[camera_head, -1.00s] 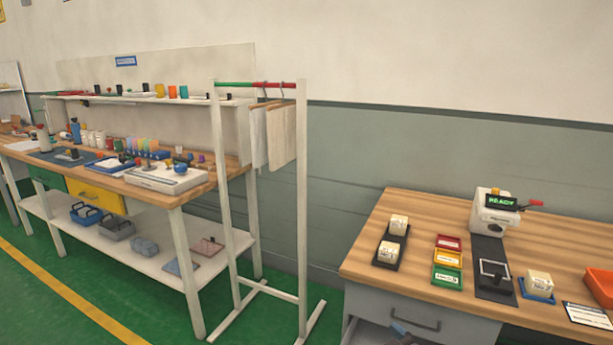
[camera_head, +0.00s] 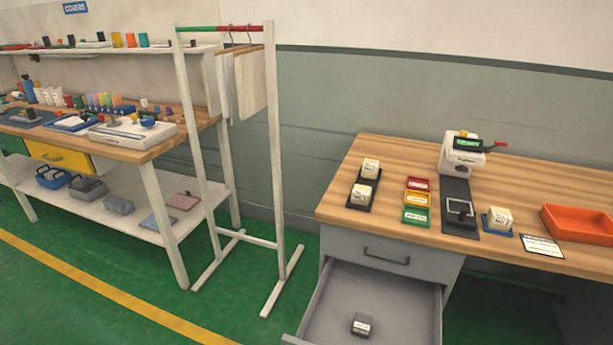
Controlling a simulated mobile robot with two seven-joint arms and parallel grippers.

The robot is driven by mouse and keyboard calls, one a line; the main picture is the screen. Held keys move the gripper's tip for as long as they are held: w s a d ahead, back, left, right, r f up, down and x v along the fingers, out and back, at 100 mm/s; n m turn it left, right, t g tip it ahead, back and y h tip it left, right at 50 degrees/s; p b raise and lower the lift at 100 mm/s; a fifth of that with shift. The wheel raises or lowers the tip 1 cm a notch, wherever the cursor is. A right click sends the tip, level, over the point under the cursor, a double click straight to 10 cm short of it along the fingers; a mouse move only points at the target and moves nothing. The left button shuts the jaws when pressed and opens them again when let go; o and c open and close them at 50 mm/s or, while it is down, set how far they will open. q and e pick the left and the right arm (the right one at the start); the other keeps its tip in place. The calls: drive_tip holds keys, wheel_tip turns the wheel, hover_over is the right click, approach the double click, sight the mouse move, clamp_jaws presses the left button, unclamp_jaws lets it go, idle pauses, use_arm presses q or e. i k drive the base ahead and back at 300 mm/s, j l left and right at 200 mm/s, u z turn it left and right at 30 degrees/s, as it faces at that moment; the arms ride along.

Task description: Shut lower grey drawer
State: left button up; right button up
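The lower grey drawer (camera_head: 400,306) is pulled out from the grey cabinet under the right-hand wooden table. A small dark item with a light label (camera_head: 361,325) lies inside it. Its front panel is partly cut off by the bottom edge of the head view. Above it, the upper grey drawer (camera_head: 415,268) with a dark handle (camera_head: 387,256) looks closed. Neither of my grippers is in view.
The wooden table (camera_head: 330,205) carries block trays, coloured cards, a white machine (camera_head: 461,152) and an orange tray (camera_head: 580,222). A white rack (camera_head: 275,160) stands left of the drawer. Green floor (camera_head: 240,318) is clear between them. A workbench (camera_head: 150,152) stands further left.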

sight(404, 309)
drive_tip(key=k+j+z, duration=0.1)
drive_tip(key=k+z, duration=0.2)
drive_tip(key=z, duration=0.15)
drive_tip(key=k+z, duration=0.4)
drive_tip(key=i+l, duration=0.05)
drive_tip(key=i, duration=0.05)
